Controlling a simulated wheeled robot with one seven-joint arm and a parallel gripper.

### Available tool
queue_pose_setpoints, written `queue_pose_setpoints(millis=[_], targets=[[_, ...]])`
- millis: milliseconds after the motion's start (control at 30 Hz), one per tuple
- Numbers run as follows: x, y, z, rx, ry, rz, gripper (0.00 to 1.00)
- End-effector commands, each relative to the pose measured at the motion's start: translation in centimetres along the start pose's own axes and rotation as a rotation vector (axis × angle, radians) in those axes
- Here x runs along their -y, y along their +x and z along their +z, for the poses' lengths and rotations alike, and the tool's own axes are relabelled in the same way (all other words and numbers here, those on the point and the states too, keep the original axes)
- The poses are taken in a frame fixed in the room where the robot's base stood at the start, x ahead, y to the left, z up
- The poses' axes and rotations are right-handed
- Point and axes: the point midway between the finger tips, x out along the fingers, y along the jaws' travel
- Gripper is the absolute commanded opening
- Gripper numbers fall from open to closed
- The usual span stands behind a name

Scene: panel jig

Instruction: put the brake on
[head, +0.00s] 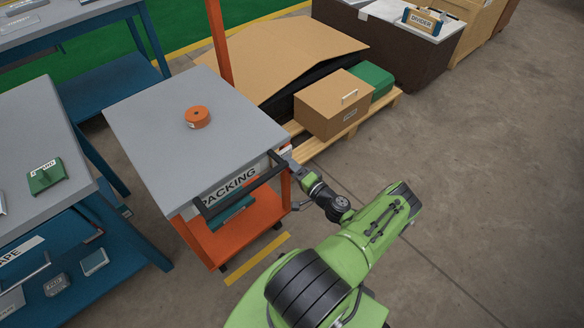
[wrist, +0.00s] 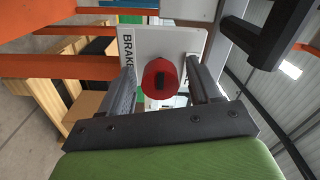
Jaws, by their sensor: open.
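A red knob (wrist: 160,78) with a dark slot-like mark sits on a pale plate (wrist: 183,42) lettered BRAKE. In the wrist view, the fingers of my gripper (wrist: 161,73) stand open, one on either side of the knob. I cannot tell whether they touch it. The head view shows the orange cart (head: 228,229) with a grey top and a PACKING label. There my gripper (head: 291,166) is at the cart's front right corner, beside its black push handle (head: 240,187). The knob is hidden in that view.
The push handle also shows close to my gripper in the wrist view (wrist: 265,36). An orange tape roll (head: 197,117) lies on the cart top. A pallet with a cardboard box (head: 332,104) stands behind the cart. Blue benches are at left. The floor at right is clear.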

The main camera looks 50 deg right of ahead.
Motion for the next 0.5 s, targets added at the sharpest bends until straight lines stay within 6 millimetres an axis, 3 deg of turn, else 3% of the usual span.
queue_pose_setpoints(millis=[133,233,500], targets=[[0.0,-0.3,0.0,0.0,0.001,0.0,0.63],[0.1,-1.7,-0.1,-0.002,0.004,0.001,0.63],[0.1,-9.2,-0.1,-0.005,0.002,0.003,0.63]])
